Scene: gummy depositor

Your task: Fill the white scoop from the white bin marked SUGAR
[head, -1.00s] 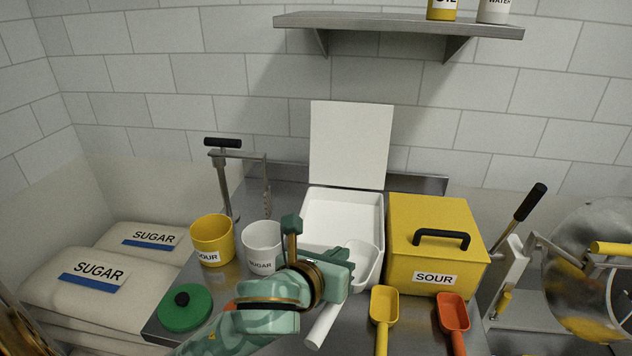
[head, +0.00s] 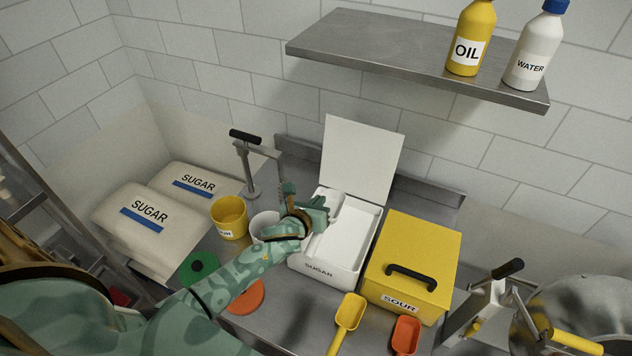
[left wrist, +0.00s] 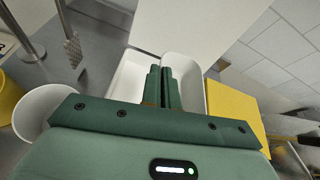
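The white bin marked SUGAR (head: 319,270) stands on the steel bench with its white lid (head: 361,158) raised upright at the back. Its inside is white, and I cannot tell the sugar level. My left gripper (head: 317,209) is over the bin's left side, shut on the white scoop, whose handle the fingers hide. The scoop's bowl (head: 334,201) is at the back left of the bin. In the left wrist view, the scoop (left wrist: 185,72) shows just beyond the closed fingers (left wrist: 163,86). I cannot see whether it holds sugar. My right gripper is not in view.
The yellow SOUR bin (head: 425,260) stands closed at the right. Yellow (head: 347,318) and orange (head: 405,335) scoops lie in front. A yellow cup (head: 228,217) and white cup (head: 263,226) stand left. A shelf (head: 400,55) hangs above.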

